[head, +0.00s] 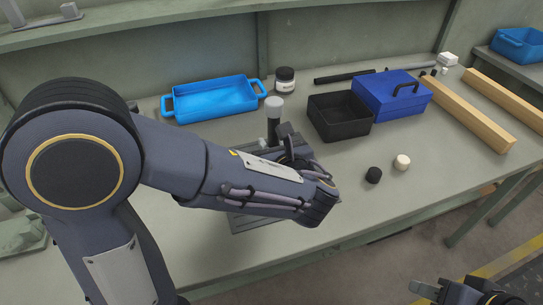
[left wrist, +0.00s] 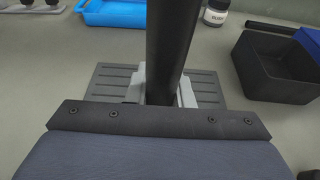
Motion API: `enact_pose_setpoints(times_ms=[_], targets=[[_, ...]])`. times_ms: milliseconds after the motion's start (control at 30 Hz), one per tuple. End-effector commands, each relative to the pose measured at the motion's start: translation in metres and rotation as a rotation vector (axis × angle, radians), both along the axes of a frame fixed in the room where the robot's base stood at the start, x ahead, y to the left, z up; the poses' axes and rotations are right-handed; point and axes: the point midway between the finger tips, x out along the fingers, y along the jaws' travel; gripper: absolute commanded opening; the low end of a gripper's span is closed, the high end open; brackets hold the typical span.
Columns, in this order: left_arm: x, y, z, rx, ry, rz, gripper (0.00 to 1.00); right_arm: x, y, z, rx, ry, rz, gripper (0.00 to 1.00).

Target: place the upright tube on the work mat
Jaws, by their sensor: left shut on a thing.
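The upright tube (head: 273,124) is black with a pale grey top. It stands upright in the grip of my left gripper (head: 283,137), whose fingers are mostly hidden by my forearm. In the left wrist view the black tube (left wrist: 168,45) rises between the light grey fingers of the left gripper (left wrist: 163,88). The grey ribbed work mat (head: 246,224) lies under the arm, and it also shows in the left wrist view (left wrist: 106,82) around and behind the tube. The tube's lower end is hidden, so I cannot tell whether it touches the mat. My right gripper (head: 462,291) is partly visible at the bottom right.
A blue tray (head: 168,104) and a dark-lidded jar (head: 285,79) stand behind. A black open box (head: 340,132) and a blue toolbox (head: 385,97) stand right, with wooden beams (head: 462,112) beyond. A black knob (head: 373,175) and cream knob (head: 402,162) lie near the front.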

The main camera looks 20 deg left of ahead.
Motion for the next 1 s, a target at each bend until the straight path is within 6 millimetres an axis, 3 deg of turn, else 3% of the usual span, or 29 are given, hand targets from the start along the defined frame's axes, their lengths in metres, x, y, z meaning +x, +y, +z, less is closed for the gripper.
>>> enact_pose_setpoints(times_ms=[233, 700, 733, 867, 1000], targets=[[0.007, 0.001, -0.035, 0.003, 0.001, -0.001, 0.0, 0.0, 0.0, -0.011, 0.0, 0.0, 0.0, 0.36], [0.006, 0.001, -0.043, 0.001, -0.001, 0.0, 0.0, 0.0, 0.0, -0.015, 0.0, 0.0, 0.0, 0.36], [0.006, 0.001, -0.041, 0.0, 0.0, 0.0, 0.24, 0.0, 0.0, -0.014, 0.0, 0.0, 0.0, 0.36], [0.006, 0.001, -0.041, 0.0, 0.0, 0.001, 0.41, 0.0, 0.0, -0.014, 0.0, 0.0, 0.0, 0.36], [0.006, 0.001, -0.041, 0.0, 0.0, 0.001, 0.42, 0.0, 0.0, -0.014, 0.0, 0.0, 0.0, 0.36]])
